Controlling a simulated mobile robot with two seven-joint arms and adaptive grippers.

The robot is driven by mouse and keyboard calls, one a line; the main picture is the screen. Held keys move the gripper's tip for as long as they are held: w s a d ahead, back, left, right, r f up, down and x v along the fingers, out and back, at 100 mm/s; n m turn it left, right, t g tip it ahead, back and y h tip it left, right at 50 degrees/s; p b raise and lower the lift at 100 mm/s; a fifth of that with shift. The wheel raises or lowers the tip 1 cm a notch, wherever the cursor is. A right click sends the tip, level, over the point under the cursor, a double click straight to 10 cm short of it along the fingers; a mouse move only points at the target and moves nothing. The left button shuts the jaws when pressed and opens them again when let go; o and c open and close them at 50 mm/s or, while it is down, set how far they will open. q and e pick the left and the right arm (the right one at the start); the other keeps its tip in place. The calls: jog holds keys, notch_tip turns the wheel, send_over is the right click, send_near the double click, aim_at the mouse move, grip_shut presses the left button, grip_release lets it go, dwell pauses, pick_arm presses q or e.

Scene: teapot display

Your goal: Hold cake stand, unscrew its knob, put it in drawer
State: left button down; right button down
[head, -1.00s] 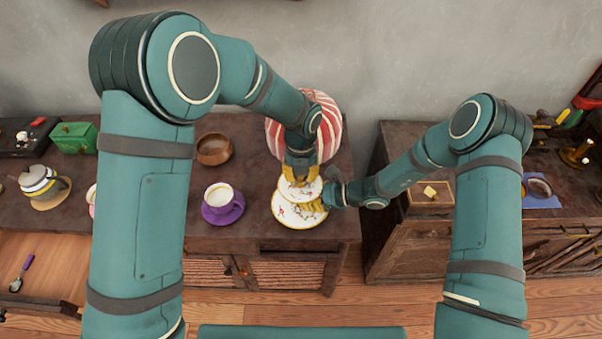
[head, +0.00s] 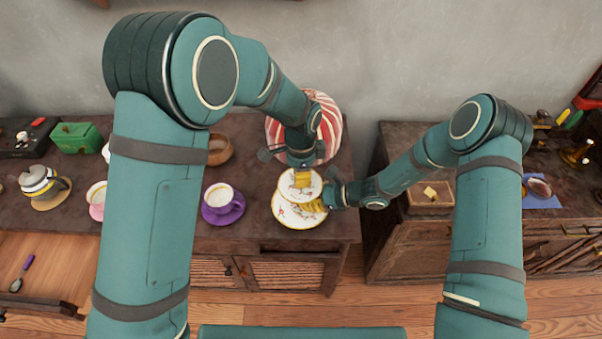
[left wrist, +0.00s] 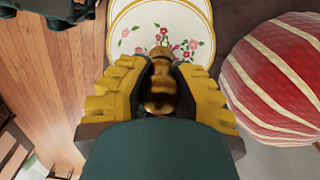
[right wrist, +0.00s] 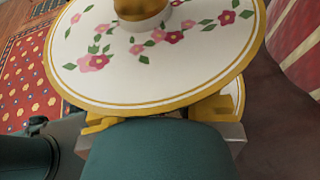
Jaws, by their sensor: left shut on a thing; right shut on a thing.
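The cake stand has two white tiers with pink flowers and gold rims; its lower plate (head: 290,214) rests on the dark cabinet, and its upper plate (right wrist: 95,75) fills the right wrist view. My left gripper (head: 302,180) is above the upper plate, shut on the gold knob (left wrist: 160,88) at the top. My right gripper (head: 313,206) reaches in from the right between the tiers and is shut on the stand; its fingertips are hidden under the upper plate. An open wooden drawer (head: 60,250) at the lower left holds a purple-handled spoon (head: 22,272).
A teapot (head: 40,181) and a green box (head: 77,137) are farther left. A second cabinet stands right, across a gap.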

pick_arm(q)
jog(key=n, duration=0.4)
pick_arm(e)
jog(key=shift+s, duration=0.1)
pick_arm(q)
jog(key=n, duration=0.4)
jog(key=shift+n, duration=0.3)
jog(key=n, duration=1.7)
jog(key=shift+s, duration=0.1)
jog(key=n, duration=0.4)
jog(key=shift+n, duration=0.3)
jog(key=n, duration=0.4)
jog(key=shift+r, duration=0.1)
jog(key=shift+d, duration=0.1)
